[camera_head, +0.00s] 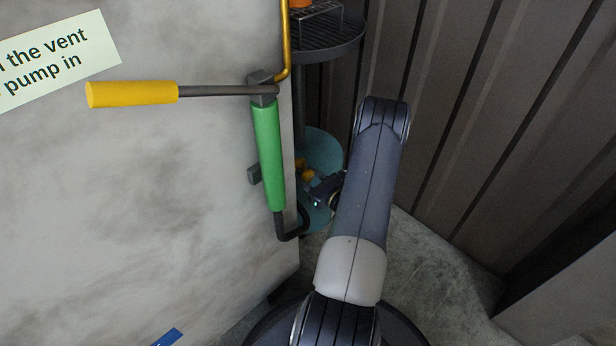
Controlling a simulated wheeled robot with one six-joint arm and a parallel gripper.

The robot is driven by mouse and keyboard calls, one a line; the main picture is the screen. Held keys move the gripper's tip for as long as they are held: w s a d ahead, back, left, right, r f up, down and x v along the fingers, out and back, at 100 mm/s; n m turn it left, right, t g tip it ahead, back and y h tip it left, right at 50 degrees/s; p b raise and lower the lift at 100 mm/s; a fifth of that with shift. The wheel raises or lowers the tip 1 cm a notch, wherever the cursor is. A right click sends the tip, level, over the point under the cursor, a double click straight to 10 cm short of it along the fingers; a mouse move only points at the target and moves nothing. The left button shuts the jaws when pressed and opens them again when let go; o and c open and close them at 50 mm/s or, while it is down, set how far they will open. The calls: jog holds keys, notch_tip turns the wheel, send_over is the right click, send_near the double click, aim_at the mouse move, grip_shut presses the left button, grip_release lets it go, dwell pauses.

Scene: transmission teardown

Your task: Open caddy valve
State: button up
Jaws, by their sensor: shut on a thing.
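A caddy stands behind the edge of the pale panel, with a dark round shelf (322,48) at the top and a teal round body (325,148) lower down. A small yellow part (306,172), seemingly the caddy valve's handle, shows at the teal body, partly hidden by the panel edge and my gripper. My gripper (313,190) reaches in from the right and is shut at this yellow part. The fingertips are small and dark, so the exact grip and the valve's position cannot be made out.
A green pump cylinder (267,155) with a yellow-handled lever (132,94) is mounted on the pale panel (150,210), close left of my gripper. A yellow pipe (286,45) runs up from it. A dark ribbed wall (480,110) stands at right. Some floor (440,255) is clear.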

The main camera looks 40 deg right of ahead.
jog(key=shift+c, duration=0.8)
jog(key=shift+f+n+b, duration=0.1)
jog(key=shift+n+b, duration=0.2)
jog(key=shift+b, duration=0.05)
jog(key=n+b, duration=0.3)
jog(key=shift+f+n+b, duration=0.15)
jog(key=shift+n+b, duration=0.15)
jog(key=shift+b, duration=0.05)
jog(key=n+b, duration=0.6)
jog(key=b, duration=0.1)
jog(key=n+b, duration=0.2)
jog(key=n, duration=0.2)
jog(key=shift+r+n, duration=0.2)
jog(key=shift+n, duration=1.7)
